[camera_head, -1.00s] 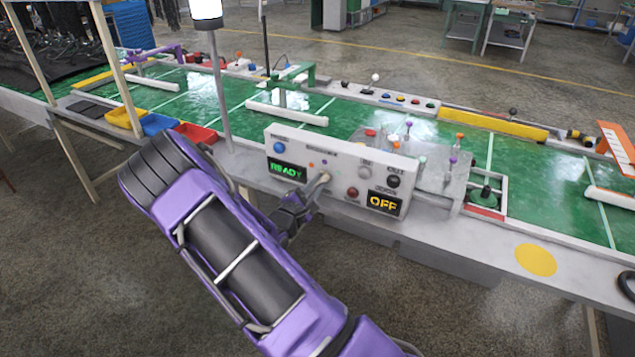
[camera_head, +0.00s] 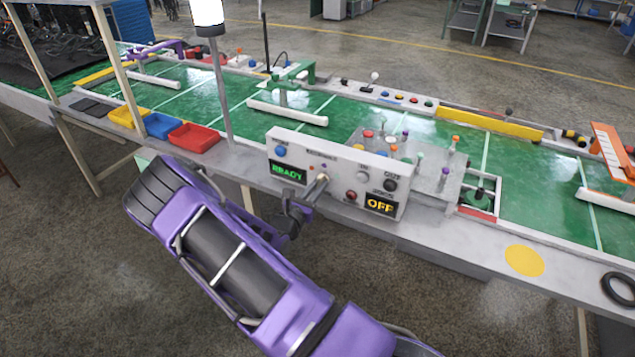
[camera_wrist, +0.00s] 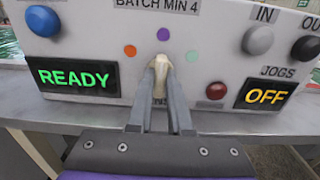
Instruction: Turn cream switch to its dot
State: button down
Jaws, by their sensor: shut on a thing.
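The cream switch (camera_wrist: 160,66) is on the front of a white control box, below three dots. An orange dot (camera_wrist: 130,50) is to its upper left, a purple dot (camera_wrist: 163,34) above it, and a green dot (camera_wrist: 192,54) to its upper right. The switch looks about upright, its top towards the purple dot. My gripper (camera_wrist: 160,82) is shut on the switch, one finger on each side, hiding its lower part. In the head view, the switch (camera_head: 322,179) sits at the tip of my gripper (camera_head: 312,193).
The control box (camera_head: 300,142) also has a READY display (camera_wrist: 74,77), an OFF display (camera_wrist: 266,95), a blue button (camera_wrist: 42,21), a grey button (camera_wrist: 257,41) and a red button (camera_wrist: 216,91). A lamp post (camera_head: 220,85) stands left of the box. Floor is open in front.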

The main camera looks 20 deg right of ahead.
jog(key=n+p, duration=0.2)
jog(key=n, duration=0.4)
jog(key=shift+p, duration=0.3)
jog(key=n+p, duration=0.1)
jog(key=n, duration=0.4)
jog(key=shift+s+n, duration=0.1)
jog(key=shift+n, duration=0.3)
jog(key=c, duration=0.8)
grip_release()
jog(key=shift+c, duration=0.2)
jog(key=shift+a, duration=0.1)
jog(key=v, duration=1.7)
jog(key=shift+s, duration=0.1)
